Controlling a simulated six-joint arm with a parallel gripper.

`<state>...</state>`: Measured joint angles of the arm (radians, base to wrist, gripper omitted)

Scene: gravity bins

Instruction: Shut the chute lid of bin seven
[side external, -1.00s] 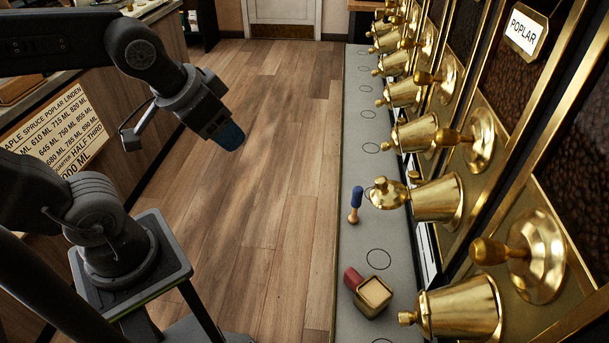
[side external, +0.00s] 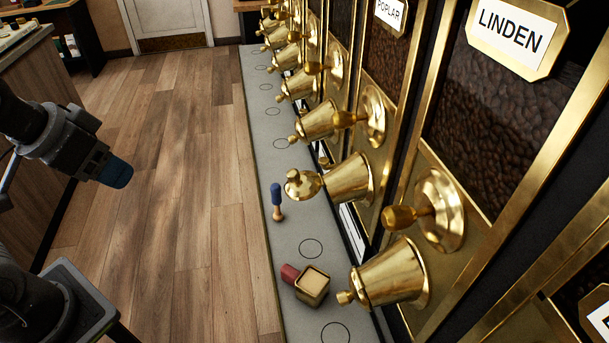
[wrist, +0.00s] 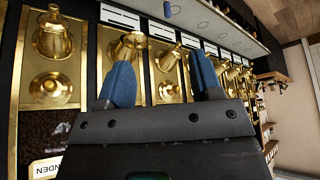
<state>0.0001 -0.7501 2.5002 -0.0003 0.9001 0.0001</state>
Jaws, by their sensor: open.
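A row of brass chutes juts from the bins. One brass chute (side external: 348,180), beyond the LINDEN one, has a rounded lid (side external: 304,186) with a knob standing at its mouth; it looks swung out, unlike the neighbouring chutes, whose end knobs sit close in. I cannot read a number for bin seven. My gripper (side external: 117,173) is open and empty over the floor, left of the shelf and well apart from the chutes. In the wrist view its two blue fingers (wrist: 162,78) are spread, with brass chutes behind them and partly hidden.
A grey shelf (side external: 297,226) marked with circles runs under the chutes. A blue-handled brush (side external: 277,201) and a square scoop with a red handle (side external: 312,286) are on it. A LINDEN chute (side external: 394,275) is nearest. The wooden floor between is clear.

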